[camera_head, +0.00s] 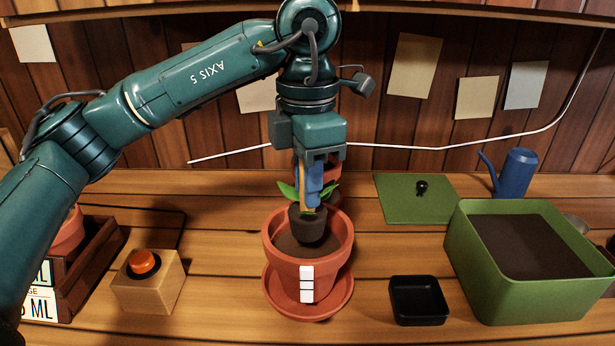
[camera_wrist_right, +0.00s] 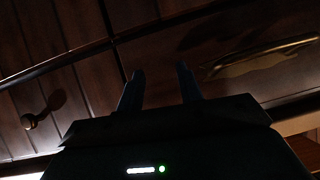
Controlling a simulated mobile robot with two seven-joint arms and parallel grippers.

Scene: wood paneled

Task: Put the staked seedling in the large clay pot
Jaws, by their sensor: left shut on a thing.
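The staked seedling has a dark round root plug (camera_head: 308,230), green leaves (camera_head: 288,191) and a thin light stake (camera_head: 304,195). The large clay pot (camera_head: 279,270) is orange, part-filled with dark soil, and stands on a clay saucer (camera_head: 272,303). My left gripper (camera_head: 310,196) points down over the pot and is shut on the seedling at its stake. The plug is upright within the pot's opening; I cannot tell whether it touches the soil. My right gripper (camera_wrist_right: 160,80) shows only in the right wrist view, its fingers apart with nothing between them.
A wooden block with an orange button (camera_head: 143,263) and a wooden crate (camera_head: 92,257) stand left. Dark wood panels fill the right wrist view.

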